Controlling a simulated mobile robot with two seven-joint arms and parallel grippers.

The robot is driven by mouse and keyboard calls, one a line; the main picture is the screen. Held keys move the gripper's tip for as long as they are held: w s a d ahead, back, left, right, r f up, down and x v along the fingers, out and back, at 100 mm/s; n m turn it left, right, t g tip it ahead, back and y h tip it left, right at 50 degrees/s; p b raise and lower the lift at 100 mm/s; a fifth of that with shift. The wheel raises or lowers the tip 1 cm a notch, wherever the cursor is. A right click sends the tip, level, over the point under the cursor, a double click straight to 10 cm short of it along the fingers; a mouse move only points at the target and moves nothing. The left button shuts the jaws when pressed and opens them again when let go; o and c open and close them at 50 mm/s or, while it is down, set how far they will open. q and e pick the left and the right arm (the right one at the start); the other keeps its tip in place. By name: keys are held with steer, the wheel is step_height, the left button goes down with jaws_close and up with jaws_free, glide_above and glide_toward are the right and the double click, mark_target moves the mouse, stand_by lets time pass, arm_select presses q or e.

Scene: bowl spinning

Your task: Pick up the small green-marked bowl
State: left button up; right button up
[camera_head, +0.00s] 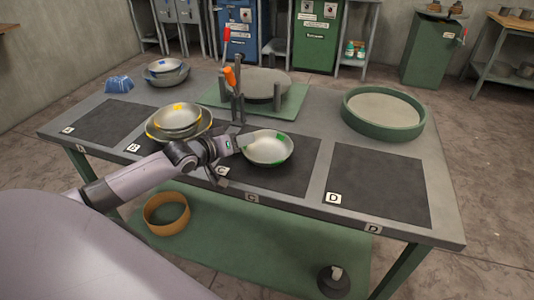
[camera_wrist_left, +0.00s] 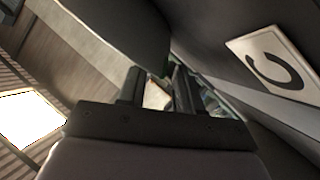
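The small green-marked bowl (camera_head: 270,150) is a shallow grey metal bowl with green patches at its rim, on the dark mat marked C. My left gripper (camera_head: 236,144) is at the bowl's left rim, low over the table. In the left wrist view its two fingers (camera_wrist_left: 157,90) stand apart with a gap between them. A dark curved surface (camera_wrist_left: 120,30), which looks like the bowl's side, reaches down near the gap. Whether the fingers touch the bowl cannot be told. My right gripper is in neither view.
Stacked yellow-marked bowls (camera_head: 178,118) stand close left of my gripper. A post with an orange handle (camera_head: 230,77) and a round turntable (camera_head: 262,84) are behind. A green-rimmed round tray (camera_head: 384,112) is at right. Mat D (camera_head: 378,188) is clear.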

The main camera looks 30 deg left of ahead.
arm_select(q)
jaws_close()
